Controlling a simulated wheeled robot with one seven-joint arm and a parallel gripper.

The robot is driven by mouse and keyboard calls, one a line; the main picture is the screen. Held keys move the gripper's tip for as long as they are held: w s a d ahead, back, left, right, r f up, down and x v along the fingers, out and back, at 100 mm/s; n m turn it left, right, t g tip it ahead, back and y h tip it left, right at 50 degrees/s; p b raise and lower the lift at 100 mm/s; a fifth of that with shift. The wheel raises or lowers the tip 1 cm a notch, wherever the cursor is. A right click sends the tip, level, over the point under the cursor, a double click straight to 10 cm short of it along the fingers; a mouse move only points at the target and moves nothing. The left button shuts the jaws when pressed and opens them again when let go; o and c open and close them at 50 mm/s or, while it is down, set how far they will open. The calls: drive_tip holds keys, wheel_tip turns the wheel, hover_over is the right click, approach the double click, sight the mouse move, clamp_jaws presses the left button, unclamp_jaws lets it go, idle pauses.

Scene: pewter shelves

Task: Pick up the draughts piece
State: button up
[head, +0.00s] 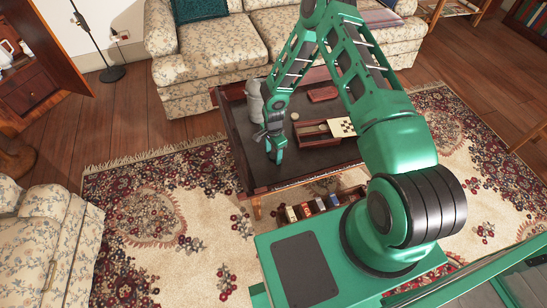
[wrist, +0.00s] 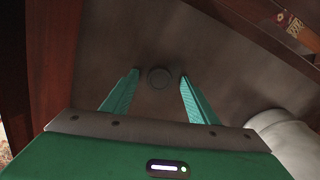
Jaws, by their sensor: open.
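The draughts piece is a small dark round disc (wrist: 158,78) on the dark table top in the wrist view. It lies between and slightly beyond the tips of my gripper (wrist: 158,73), whose two green fingers are apart with nothing held. In the head view my gripper (head: 275,156) points down low over the left part of the coffee table (head: 240,145). The disc cannot be made out in the head view; my gripper may hide it.
A pale grey vase-like object (head: 254,98) stands close behind my gripper; a pale rounded form (wrist: 285,140) shows at right in the wrist view. An open wooden box (head: 312,133) and a reddish box (head: 323,94) lie to the right. The table has a raised wooden edge.

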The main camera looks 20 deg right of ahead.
sight(273, 155)
drive_tip(key=c, duration=1.1)
drive_tip(key=shift+r, duration=0.1)
drive_tip(key=shift+r, duration=0.5)
wheel_tip(273, 155, up, 3)
drive_tip(key=shift+f, duration=0.2)
drive_tip(key=s+a+r, duration=0.1)
drive_tip(key=s+r, duration=0.1)
drive_tip(key=s, duration=0.1)
drive_tip(key=s+a+r, duration=0.1)
drive_tip(key=s+r, duration=0.1)
drive_tip(key=s, duration=0.2)
drive_tip(key=s+a+r, duration=0.2)
drive_tip(key=s+r, duration=0.1)
drive_tip(key=s, duration=0.1)
drive_tip(key=shift+r, duration=0.1)
